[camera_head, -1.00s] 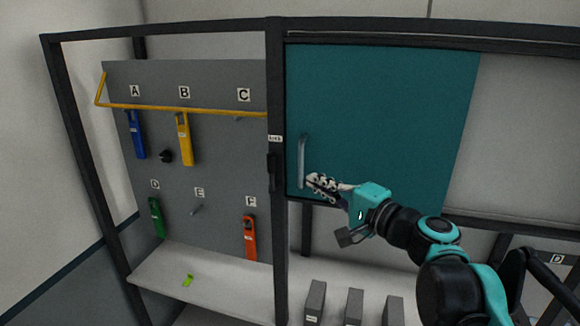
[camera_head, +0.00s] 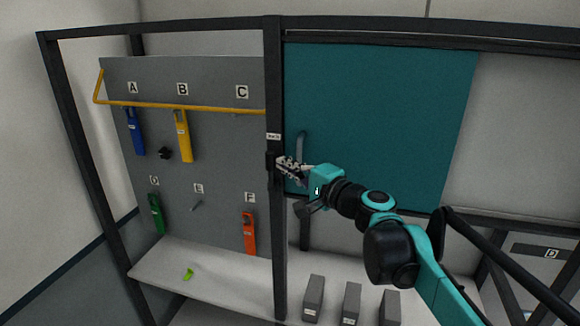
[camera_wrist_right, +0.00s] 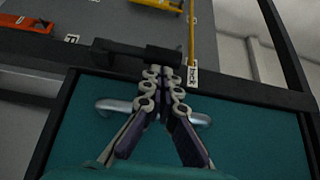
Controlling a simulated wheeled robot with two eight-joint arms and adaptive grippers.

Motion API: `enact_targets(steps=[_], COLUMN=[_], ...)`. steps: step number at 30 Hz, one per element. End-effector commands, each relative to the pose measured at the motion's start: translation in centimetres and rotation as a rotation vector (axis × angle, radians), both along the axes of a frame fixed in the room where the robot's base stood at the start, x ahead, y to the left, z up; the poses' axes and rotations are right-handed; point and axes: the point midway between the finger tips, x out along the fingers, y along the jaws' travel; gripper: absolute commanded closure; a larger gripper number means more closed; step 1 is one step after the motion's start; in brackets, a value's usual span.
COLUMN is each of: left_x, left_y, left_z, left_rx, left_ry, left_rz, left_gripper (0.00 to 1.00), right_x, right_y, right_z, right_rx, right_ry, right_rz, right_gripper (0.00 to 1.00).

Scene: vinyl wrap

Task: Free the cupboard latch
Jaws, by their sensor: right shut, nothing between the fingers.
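The cupboard latch is a small black block (camera_head: 271,162) on the dark upright post, below a small white label (camera_head: 274,136). In the right wrist view the latch (camera_wrist_right: 162,54) lies just beyond my fingertips. My right gripper (camera_head: 282,163) is shut and empty, its tips at the latch's right side. I cannot tell whether they touch it. The teal cupboard door (camera_head: 390,105) is right of the post, with a grey vertical handle (camera_head: 300,145) partly hidden by my gripper. In the right wrist view the handle (camera_wrist_right: 112,104) passes behind my fingers. My left gripper is not in view.
A bright green piece (camera_head: 188,273) lies on the white shelf (camera_head: 225,277). Grey blocks (camera_head: 314,297) stand below the door.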

Motion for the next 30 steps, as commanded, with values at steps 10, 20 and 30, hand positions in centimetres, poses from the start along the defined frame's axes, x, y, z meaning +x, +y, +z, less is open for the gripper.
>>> enact_targets(steps=[10, 20, 30], left_x=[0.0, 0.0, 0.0], left_y=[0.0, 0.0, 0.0], left_z=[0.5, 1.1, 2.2], left_rx=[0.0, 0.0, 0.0], left_ry=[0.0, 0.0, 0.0], left_rz=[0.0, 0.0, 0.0], left_gripper=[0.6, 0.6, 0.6], right_x=[0.0, 0.2, 0.4], right_y=[0.2, 0.7, 1.3], right_z=[0.3, 0.5, 0.9], right_rx=[-0.025, -0.077, -0.152], right_ry=[0.008, 0.025, 0.049], right_rz=[0.001, 0.001, 0.002], right_gripper=[1.0, 1.0, 1.0])
